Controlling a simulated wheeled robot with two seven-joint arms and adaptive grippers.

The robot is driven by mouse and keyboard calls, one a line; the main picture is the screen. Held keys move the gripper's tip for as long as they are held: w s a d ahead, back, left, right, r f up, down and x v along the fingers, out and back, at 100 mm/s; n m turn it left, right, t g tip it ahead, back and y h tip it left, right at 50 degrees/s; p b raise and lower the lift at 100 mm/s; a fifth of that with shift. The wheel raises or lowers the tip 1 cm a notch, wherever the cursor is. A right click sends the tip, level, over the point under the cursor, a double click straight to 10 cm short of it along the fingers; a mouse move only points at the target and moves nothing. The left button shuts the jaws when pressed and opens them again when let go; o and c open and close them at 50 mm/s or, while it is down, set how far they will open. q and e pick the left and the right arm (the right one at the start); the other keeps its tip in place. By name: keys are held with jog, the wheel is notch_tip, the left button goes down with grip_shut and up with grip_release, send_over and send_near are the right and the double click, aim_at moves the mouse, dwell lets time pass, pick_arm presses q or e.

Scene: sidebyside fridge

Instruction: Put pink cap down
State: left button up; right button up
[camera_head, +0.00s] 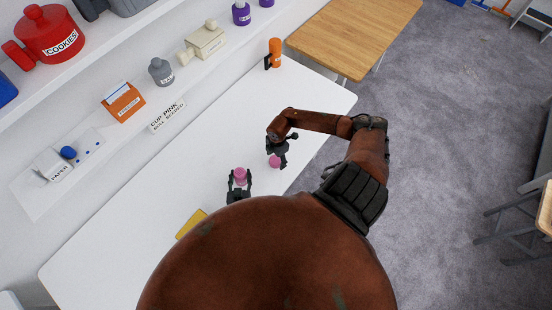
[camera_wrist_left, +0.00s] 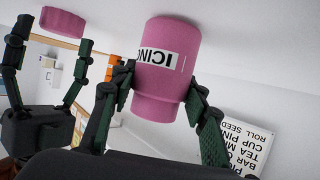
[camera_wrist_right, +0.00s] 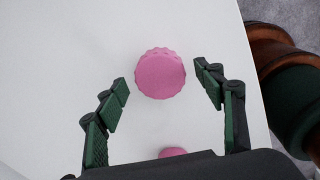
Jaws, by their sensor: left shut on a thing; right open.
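The pink cap (camera_wrist_right: 160,74), round with a ridged edge, lies between the spread fingers of my right gripper (camera_wrist_right: 160,88), with a gap on both sides. In the head view the cap (camera_head: 275,161) is just below my right gripper (camera_head: 279,150), over the white table. I cannot tell whether it touches the tabletop. The cap (camera_wrist_left: 62,25) also shows in the left wrist view, at the right gripper's fingertips. My left gripper (camera_wrist_left: 165,88) is shut on the pink icing bottle (camera_wrist_left: 167,60); its label reads upside down. In the head view the bottle (camera_head: 240,174) stands out of the left gripper.
The white table (camera_head: 130,225) is mostly clear. A yellow item (camera_head: 190,223) lies left of the left gripper, and an orange bottle (camera_head: 275,46) stands at the far end. A shelf with labelled containers runs along the wall. A pink patch (camera_wrist_right: 173,152) shows low in the right wrist view.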

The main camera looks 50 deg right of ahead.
aim_at(277, 161)
jog(key=shift+r, duration=0.1)
notch_tip(277, 161, up, 12)
jog(key=shift+s, duration=0.25)
pick_arm(q)
jog(key=o, duration=1.6)
jog(key=shift+o, duration=0.2)
jog(key=shift+s, duration=0.1)
jog(key=shift+s+a, duration=0.15)
jog(key=shift+a, duration=0.05)
jog(key=v, duration=1.1)
jog(key=shift+r, duration=0.2)
